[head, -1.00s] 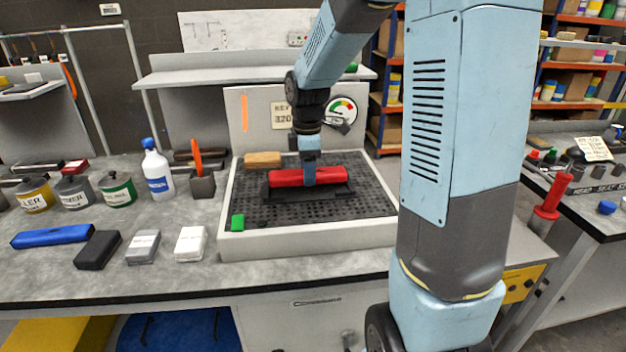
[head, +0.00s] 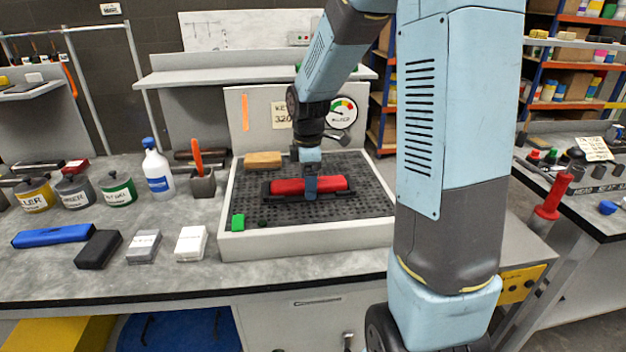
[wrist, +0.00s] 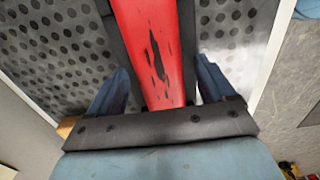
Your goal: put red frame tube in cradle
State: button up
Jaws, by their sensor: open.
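The red frame tube (head: 290,186) lies lengthwise left to right in the black cradle (head: 283,198) on the perforated bed of the spray booth. It looks level. My gripper (head: 311,186) reaches down over the middle of the tube. In the wrist view the red tube (wrist: 150,45), with dark scuffs on it, runs between the two blue fingers of my gripper (wrist: 158,88). The fingers are open, with a gap on each side of the tube. Dark cradle rails (wrist: 187,40) flank the tube. The tube's underside is hidden.
The booth tray (head: 300,238) has a raised pale rim.

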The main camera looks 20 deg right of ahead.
notch_tip(320, 180, up, 12)
jog(key=s+r+m+t, duration=0.2)
jog(key=s+m, duration=0.6)
jog(key=s, duration=0.3)
jog(key=s+d+r+m+t, duration=0.1)
jog(key=s+r+m+t, duration=0.2)
jog(key=s+m, duration=0.4)
jog(key=s, duration=0.5)
jog(key=shift+d+r+m+t, duration=0.15)
jog(key=shift+r+m+t, duration=0.15)
jog(key=shift+m, duration=0.1)
jog(key=shift+w, duration=0.15)
dwell(1.0)
